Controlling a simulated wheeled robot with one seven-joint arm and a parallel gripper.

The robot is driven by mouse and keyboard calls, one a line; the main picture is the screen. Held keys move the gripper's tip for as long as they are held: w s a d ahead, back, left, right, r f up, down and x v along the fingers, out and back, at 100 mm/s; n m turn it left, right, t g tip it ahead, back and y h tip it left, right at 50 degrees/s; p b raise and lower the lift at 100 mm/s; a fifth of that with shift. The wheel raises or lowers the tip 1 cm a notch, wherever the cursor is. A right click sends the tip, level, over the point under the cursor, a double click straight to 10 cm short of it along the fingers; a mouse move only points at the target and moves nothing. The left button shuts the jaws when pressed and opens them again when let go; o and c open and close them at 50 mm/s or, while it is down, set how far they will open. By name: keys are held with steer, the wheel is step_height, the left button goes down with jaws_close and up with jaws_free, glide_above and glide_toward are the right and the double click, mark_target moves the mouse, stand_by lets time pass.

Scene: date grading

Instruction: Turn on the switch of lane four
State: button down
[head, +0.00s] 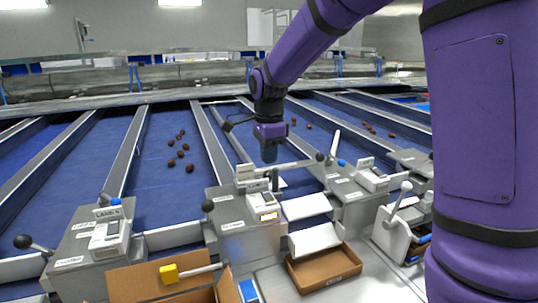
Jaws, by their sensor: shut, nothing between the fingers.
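My gripper (269,153) hangs from the purple arm, pointing down above the lanes, just behind the middle grey control box. It is shut and holds nothing. Several grey control boxes stand at the lane ends: a left one (75,245), a middle one (232,211) and a right one (352,205). Levers with round knobs show on them: a dark knob (22,241) at left, another dark knob (207,206) at the middle box and one (320,157) further right. The labels are too small to read, so I cannot tell which switch is lane four's.
Dark dates (172,163) lie scattered on the blue belts (165,195) between grey dividers. Open cardboard boxes (325,268) stand in front, one with a yellow-headed tool (169,274) across it. My purple arm blocks the right side.

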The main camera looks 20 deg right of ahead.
mark_target(267, 195)
step_height(267, 195, down, 11)
steer(key=shift+r, duration=0.1)
stand_by(0.3)
steer(key=shift+s, duration=0.1)
stand_by(0.4)
steer(key=shift+w+r, duration=0.15)
steer(key=shift+w, duration=0.65)
